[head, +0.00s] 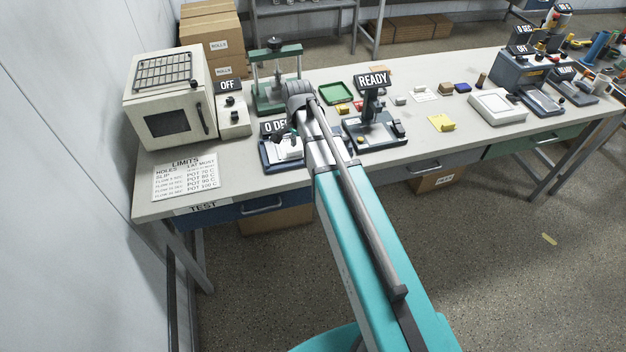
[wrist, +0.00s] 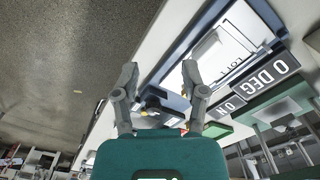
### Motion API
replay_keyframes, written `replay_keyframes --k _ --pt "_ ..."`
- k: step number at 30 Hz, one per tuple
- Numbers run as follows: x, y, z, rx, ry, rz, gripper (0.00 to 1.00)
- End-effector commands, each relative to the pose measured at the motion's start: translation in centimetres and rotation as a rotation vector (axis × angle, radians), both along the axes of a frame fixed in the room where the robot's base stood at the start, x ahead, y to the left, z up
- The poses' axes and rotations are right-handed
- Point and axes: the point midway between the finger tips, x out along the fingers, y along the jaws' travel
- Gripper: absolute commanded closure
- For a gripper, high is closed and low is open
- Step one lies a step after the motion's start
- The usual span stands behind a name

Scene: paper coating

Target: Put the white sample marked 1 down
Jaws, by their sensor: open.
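My gripper (wrist: 160,72) is open in the wrist view, its two grey fingers spread apart with nothing between them. A white sheet-like piece (wrist: 208,54) lies on a blue-edged device (wrist: 243,15) beside the right fingertip. It may be the white sample, but I cannot read a number 1 on it. In the head view a white piece (head: 286,149) shows on the blue-based device (head: 268,162) under the "0 DEG" sign (head: 274,127). My arm hides the right part of that device, and my gripper is mostly hidden there.
A white oven (head: 168,112) and a LIMITS sheet (head: 186,177) are on the left of the bench. A green press (head: 273,84) stands behind the device. A dark READY device (head: 375,132) stands close to its right. Bare bench top (head: 233,152) shows left of the device.

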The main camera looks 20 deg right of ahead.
Motion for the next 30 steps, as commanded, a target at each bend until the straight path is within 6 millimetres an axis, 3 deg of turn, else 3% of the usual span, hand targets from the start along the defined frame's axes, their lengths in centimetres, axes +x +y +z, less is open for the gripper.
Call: replay_keyframes --k 1,3,15,21,30 --pt "-2.1 0.0 0.0 0.0 0.0 0.076 0.44" --pt "-3.9 0.0 0.0 0.0 0.0 0.187 0.44" --pt "-13.1 0.1 0.0 -0.001 0.001 0.782 0.44" --pt "-14.9 0.1 0.0 -0.001 0.001 0.929 0.44" --pt "-15.1 0.1 0.0 0.0 0.002 0.954 0.44"
